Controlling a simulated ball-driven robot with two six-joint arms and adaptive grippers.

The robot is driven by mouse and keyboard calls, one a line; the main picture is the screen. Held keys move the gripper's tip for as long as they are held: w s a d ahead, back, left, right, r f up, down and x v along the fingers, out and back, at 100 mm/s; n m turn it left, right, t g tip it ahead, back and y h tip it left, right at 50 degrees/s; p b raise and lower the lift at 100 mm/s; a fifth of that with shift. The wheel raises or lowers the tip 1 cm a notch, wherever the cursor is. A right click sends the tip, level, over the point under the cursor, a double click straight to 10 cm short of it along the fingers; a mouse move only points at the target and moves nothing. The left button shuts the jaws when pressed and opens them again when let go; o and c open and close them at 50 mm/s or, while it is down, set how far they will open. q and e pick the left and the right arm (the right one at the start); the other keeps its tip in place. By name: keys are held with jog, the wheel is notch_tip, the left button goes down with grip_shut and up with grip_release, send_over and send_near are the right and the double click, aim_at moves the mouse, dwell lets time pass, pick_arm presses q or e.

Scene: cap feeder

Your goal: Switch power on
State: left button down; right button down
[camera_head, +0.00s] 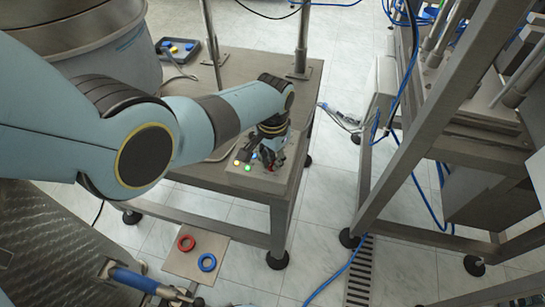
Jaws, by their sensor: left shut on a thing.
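A small control panel (238,180) sits on the front corner of the metal table. It carries a yellow button (236,162) and a green button (247,168), with some red showing beside my fingers. My left gripper (269,161) reaches down onto the right part of the panel, its fingers shut on what appears to be the power switch. The fingers and wrist mostly hide the switch, so I cannot tell its position. My right gripper is not in view.
The metal table (195,172) stands on black feet, with posts at its back. A large metal drum (95,45) is at the upper left. A steel frame (385,180) with blue cables stands right. Red (186,243) and blue (207,262) rings lie below on a plate.

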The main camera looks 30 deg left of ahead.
aim_at(272, 162)
pick_arm(q)
jog(key=shift+m, duration=0.5)
jog(key=c, duration=1.4)
grip_release()
jog(key=shift+r, duration=0.1)
notch_tip(272, 162, up, 12)
